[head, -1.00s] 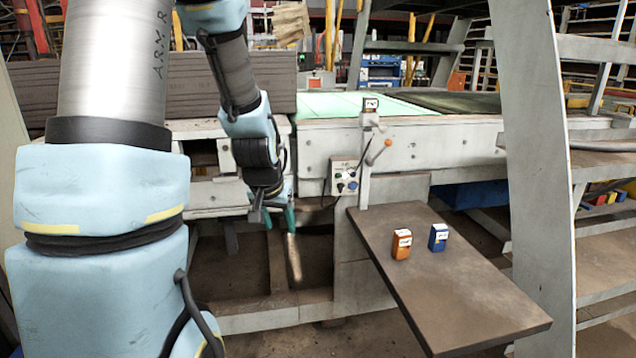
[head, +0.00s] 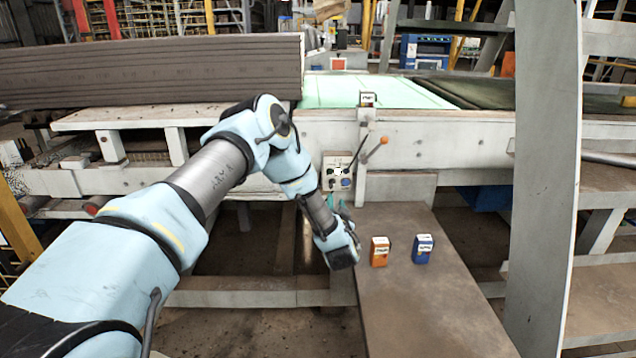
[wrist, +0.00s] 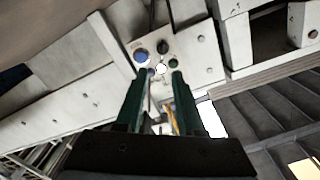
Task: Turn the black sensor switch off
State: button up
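A small pale control panel (head: 337,172) is fixed to the machine's front, left of an upright post. It carries several small knobs and buttons. In the wrist view the panel (wrist: 190,50) shows a black round knob (wrist: 162,47), a blue button (wrist: 141,55), a green button (wrist: 173,63) and a white one (wrist: 160,69). I cannot read the labels or the black knob's setting. My gripper (wrist: 160,76) is open and empty, its two green fingers pointing at the panel's lower controls. In the head view my gripper (head: 343,208) is just below the panel, partly hidden by my wrist.
An orange box (head: 380,252) and a blue box (head: 422,249) stand on a brown table (head: 430,305) right of my wrist. An orange-tipped lever (head: 377,149) sticks out beside the panel. A grey upright (head: 543,180) stands at right.

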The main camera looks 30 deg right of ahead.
aim_at(332, 183)
jog(key=p+x, duration=0.3)
jog(key=x, duration=0.7)
jog(key=shift+w, duration=0.4)
jog(key=shift+a, duration=0.15)
grip_shut()
